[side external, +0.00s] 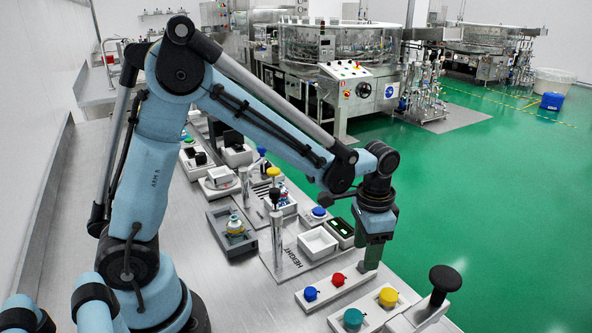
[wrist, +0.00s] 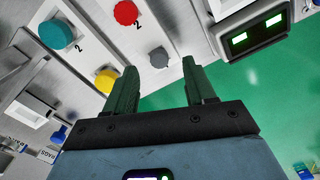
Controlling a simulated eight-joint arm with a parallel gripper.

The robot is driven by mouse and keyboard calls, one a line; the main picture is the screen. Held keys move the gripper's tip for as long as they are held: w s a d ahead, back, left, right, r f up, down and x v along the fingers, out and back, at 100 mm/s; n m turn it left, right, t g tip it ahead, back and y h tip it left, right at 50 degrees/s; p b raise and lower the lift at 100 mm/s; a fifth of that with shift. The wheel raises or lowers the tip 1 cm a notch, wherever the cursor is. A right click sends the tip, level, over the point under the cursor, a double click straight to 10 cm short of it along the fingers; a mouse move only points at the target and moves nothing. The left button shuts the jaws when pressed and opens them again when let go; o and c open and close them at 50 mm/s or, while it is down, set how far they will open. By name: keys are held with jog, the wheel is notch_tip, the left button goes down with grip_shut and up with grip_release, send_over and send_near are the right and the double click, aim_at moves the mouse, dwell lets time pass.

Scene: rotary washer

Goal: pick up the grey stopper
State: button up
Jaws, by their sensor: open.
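The grey stopper (wrist: 159,57) is a small round knob on a light plate. In the wrist view it shows in the gap between my fingertips, with no finger visibly touching it. In the side view it is not visible, as my gripper (side external: 371,264) covers that end of the plate. My gripper points down over the plate with its two green fingers apart and nothing held between them. How high the fingertips are above the stopper is hard to tell.
A red knob (side external: 338,280) and a blue knob (side external: 310,293) share the row. A yellow knob (side external: 388,297) and a teal knob (side external: 353,319) sit on a nearby plate; yellow is close to one finger. A black-topped post (side external: 443,283) stands to the right. Green floor lies beyond the bench edge.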

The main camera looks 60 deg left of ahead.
jog(key=shift+f, duration=1.55)
grip_shut()
